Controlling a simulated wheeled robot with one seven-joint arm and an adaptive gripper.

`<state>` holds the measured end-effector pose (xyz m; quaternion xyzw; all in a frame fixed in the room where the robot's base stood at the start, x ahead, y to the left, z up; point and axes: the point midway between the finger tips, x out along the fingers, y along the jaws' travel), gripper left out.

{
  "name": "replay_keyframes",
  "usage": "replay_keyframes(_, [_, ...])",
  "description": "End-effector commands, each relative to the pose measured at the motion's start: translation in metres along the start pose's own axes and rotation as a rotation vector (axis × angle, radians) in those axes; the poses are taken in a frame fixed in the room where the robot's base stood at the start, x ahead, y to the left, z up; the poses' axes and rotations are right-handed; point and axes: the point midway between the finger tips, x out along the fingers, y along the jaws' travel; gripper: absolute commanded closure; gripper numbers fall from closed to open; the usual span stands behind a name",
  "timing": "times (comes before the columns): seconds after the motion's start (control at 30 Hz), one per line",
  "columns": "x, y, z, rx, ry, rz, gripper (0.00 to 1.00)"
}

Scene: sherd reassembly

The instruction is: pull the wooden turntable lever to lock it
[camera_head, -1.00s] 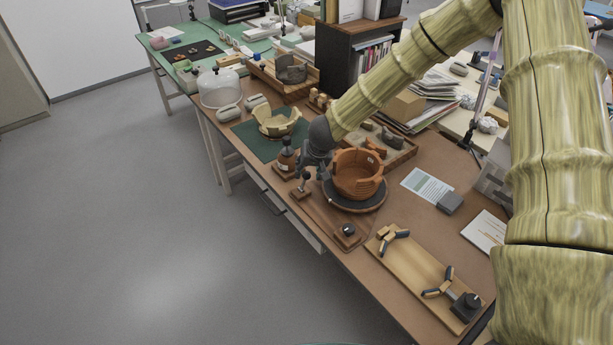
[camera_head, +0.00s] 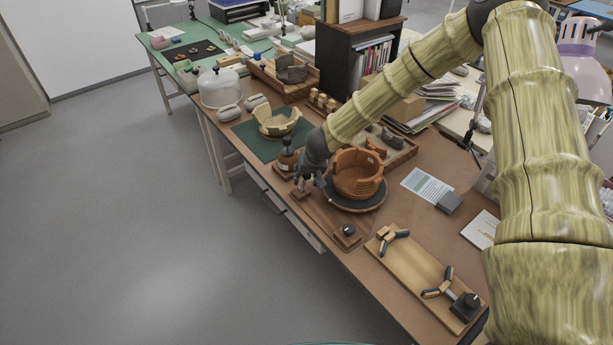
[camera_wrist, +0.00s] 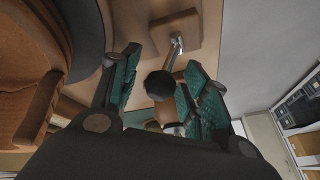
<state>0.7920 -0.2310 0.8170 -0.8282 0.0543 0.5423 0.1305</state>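The turntable lever is a metal rod with a dark ball knob (camera_wrist: 160,85), rising from a small wooden block (camera_wrist: 178,32) in the wrist view. In the head view the block (camera_head: 299,194) sits at the table's front edge, left of the turntable; my gripper hides most of the lever. My gripper (camera_wrist: 163,62) is open, its green-padded fingers on either side of the knob; I cannot tell if either touches it. In the head view my gripper (camera_head: 308,179) is low beside the turntable's dark disc (camera_head: 357,206), which carries an orange-brown pot with a broken rim (camera_head: 356,180).
A brown knobbed object (camera_head: 285,158) stands close behind my gripper. A wooden board with clamp-like parts (camera_head: 418,272) lies at the front right. A cream broken bowl (camera_head: 277,123) rests on a green mat (camera_head: 247,137). The floor left of the table is clear.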

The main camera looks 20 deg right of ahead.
Motion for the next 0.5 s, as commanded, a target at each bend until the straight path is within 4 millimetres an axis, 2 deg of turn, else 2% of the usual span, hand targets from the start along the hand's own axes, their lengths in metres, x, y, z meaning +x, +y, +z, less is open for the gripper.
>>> replay_keyframes(0.03, [0.0,0.0,0.0,0.0,0.0,0.0,0.67])
replay_keyframes(0.2, [-0.0001,0.0002,0.0001,0.0,0.0,0.0,0.98])
replay_keyframes(0.5, [-0.0002,0.0,0.0004,-0.003,0.003,0.005,1.0])
